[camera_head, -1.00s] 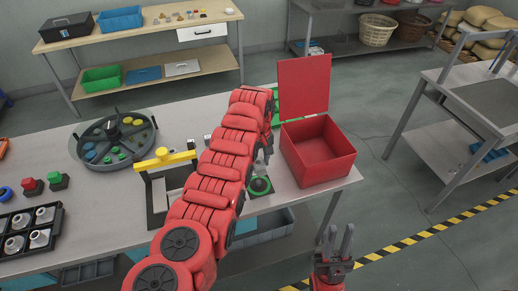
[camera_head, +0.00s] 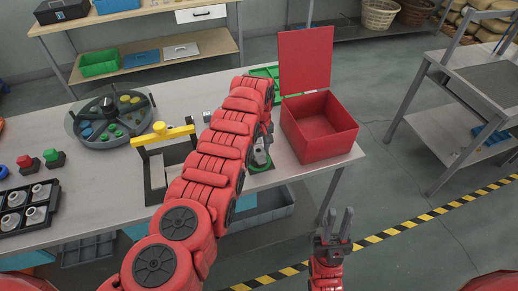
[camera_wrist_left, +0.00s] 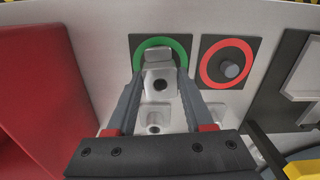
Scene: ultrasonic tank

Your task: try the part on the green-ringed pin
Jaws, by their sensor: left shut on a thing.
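The green-ringed pin's ring (camera_wrist_left: 181,47) lies on a dark square plate in the left wrist view; the pin itself is hidden. My left gripper (camera_wrist_left: 157,72) is shut on a pale grey part (camera_wrist_left: 159,97) with holes in it. The part overlaps the ring's near side, and I cannot tell whether it is on the pin. In the head view the part (camera_head: 261,157) shows at the green ring (camera_head: 262,167), beside my red arm. My right gripper (camera_head: 333,226) is open and empty, in front of the table's edge.
A red-ringed pin (camera_wrist_left: 230,69) stands beside the green ring. An open red box (camera_head: 318,138) is just right of it. A yellow-topped frame (camera_head: 163,137), a round divided tray (camera_head: 112,119) and a black tray of grey parts (camera_head: 27,208) are to the left.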

